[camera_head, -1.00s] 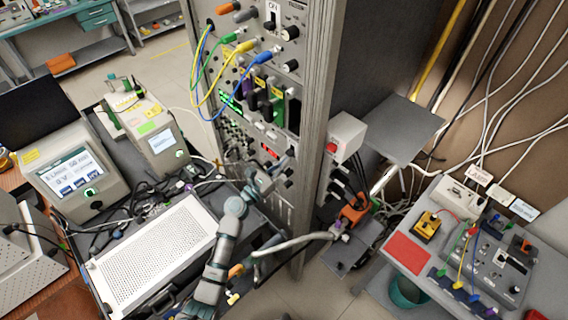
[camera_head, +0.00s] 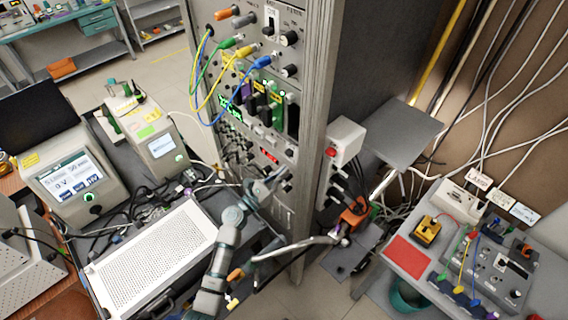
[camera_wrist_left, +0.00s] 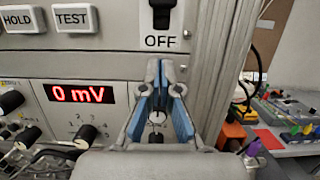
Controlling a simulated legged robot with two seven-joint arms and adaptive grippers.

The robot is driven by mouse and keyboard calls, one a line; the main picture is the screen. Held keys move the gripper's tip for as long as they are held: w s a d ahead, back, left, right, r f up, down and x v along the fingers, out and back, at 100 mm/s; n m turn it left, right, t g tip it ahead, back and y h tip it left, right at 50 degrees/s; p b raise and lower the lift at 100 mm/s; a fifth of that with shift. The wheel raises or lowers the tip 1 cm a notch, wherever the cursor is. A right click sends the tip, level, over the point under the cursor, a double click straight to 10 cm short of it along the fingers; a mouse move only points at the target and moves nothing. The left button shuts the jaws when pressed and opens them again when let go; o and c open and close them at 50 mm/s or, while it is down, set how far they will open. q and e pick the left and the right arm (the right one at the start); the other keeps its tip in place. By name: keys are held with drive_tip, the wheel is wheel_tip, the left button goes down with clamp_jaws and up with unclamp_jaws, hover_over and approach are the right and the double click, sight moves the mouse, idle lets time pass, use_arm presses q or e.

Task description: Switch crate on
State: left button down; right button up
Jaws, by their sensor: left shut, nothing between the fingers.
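The crate is a tall grey rack (camera_head: 315,120) of modules in the middle of the head view. In the left wrist view, a black switch (camera_wrist_left: 162,14) with the label OFF under it sits on a pale panel at the top, partly cut off by the frame edge. My left gripper (camera_head: 284,176) is at the lower front of the rack. In the left wrist view its blue-padded fingers (camera_wrist_left: 162,68) are shut and empty, with the tips below the OFF label. I cannot tell whether they touch the panel. My right gripper is not in view.
A red 0 mV display (camera_wrist_left: 80,94) and HOLD and TEST buttons are left of the fingers. Another switch (camera_head: 271,22) is high on the rack. A perforated white case (camera_head: 155,255) lies left of my arm. Cables hang around the rack. A side table (camera_head: 400,270) stands right.

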use_arm(q)
drive_tip(key=v, duration=0.9)
drive_tip(key=shift+w+r, duration=0.1)
drive_tip(key=shift+r, duration=0.1)
idle(0.9)
